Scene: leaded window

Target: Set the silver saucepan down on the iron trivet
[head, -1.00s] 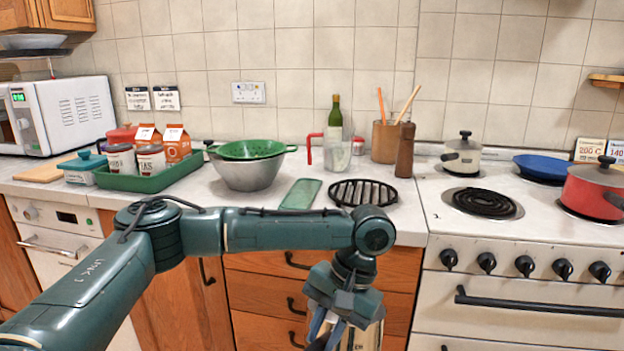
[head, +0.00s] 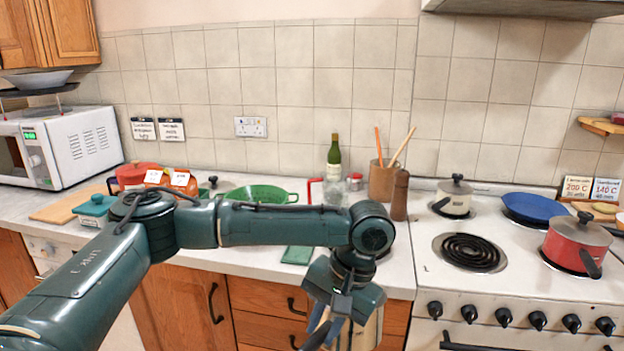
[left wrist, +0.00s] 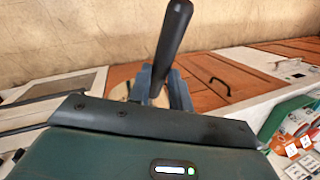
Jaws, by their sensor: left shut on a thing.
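My left gripper (head: 335,325) is at the bottom of the head view, in front of the drawers and below the counter top. It is shut on the silver saucepan (head: 371,332), whose body shows only in part beside the gripper and at the frame's bottom edge. In the left wrist view the saucepan's black handle (left wrist: 173,42) stands up between the fingers (left wrist: 163,88). The iron trivet is almost wholly hidden now behind my left forearm, on the counter left of the stove. My right gripper is not in view.
The stove has an empty front coil (head: 470,252), a cream saucepan (head: 455,198), a blue pan (head: 541,209) and a red pot (head: 577,245). A pepper mill (head: 400,195), utensil pot (head: 382,182) and bottle (head: 334,158) stand behind. A green colander (head: 262,194) is left.

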